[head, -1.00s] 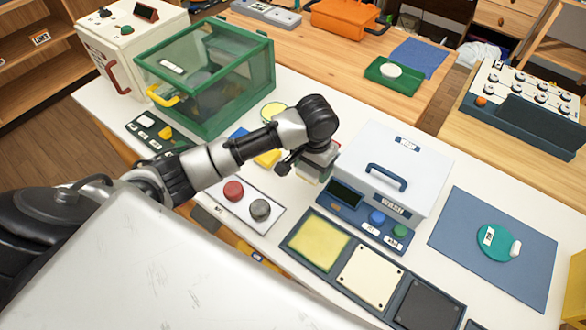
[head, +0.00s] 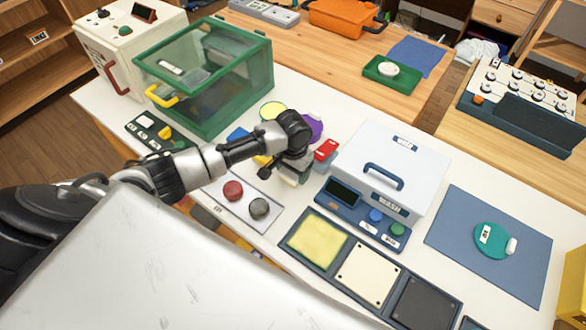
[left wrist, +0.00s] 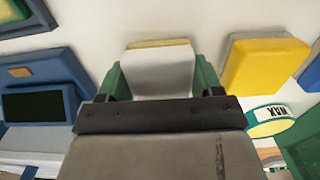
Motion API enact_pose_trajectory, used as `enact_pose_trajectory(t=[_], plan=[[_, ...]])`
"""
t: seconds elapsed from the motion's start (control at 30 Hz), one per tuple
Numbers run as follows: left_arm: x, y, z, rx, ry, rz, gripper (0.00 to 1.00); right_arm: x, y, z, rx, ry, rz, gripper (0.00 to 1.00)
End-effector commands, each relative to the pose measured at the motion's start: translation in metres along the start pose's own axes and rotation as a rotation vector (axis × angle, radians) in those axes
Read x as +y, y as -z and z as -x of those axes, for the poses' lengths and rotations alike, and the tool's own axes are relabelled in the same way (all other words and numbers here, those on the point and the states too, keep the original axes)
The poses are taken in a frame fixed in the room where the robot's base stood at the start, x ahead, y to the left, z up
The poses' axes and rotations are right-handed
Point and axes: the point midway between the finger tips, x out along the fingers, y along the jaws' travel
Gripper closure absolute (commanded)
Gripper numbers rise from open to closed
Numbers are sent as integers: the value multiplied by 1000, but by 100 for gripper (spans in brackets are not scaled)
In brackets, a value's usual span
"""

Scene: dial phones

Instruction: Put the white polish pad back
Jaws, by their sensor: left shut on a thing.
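My left gripper (head: 289,172) is shut on a white pad and holds it over the table between the button plate and the wash box. In the left wrist view the white pad (left wrist: 158,70) shows between green side pieces, with a thin yellowish strip at its far edge. The left gripper also shows there (left wrist: 157,92). Its height above the table is hard to tell. In the head view the gripper largely hides the pad. My right gripper is not in view.
A red block (head: 326,149) and purple item (head: 312,128) lie beyond the gripper. The white wash box (head: 400,150) stands to its right, the green glass case (head: 205,85) behind left. A yellow block (left wrist: 265,65) and WAX tin (left wrist: 268,121) are close by. A button plate (head: 245,197) lies in front.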

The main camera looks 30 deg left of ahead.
Motion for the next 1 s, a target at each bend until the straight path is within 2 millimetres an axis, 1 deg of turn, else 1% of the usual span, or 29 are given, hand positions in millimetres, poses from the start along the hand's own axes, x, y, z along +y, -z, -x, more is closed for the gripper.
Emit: enact_pose_trajectory(t=[0.07, 0.1, 0.27, 0.53, 0.67, 0.77, 1.0], plan=[[0, 0, -2, -1, 0, 0, 53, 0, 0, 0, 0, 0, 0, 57], [0, 0, -3, -1, 0, 1, 33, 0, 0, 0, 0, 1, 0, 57], [0, 0, -3, -1, 0, 0, 9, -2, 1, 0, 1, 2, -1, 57], [0, 0, -2, 0, 0, 0, 9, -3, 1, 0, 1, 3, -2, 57], [0, 1, 8, 2, 1, 0, 9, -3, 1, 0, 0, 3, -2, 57], [0, 1, 25, 3, 0, -1, 9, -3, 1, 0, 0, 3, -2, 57], [0, 1, 77, 4, -1, 0, 9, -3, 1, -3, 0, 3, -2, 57]])
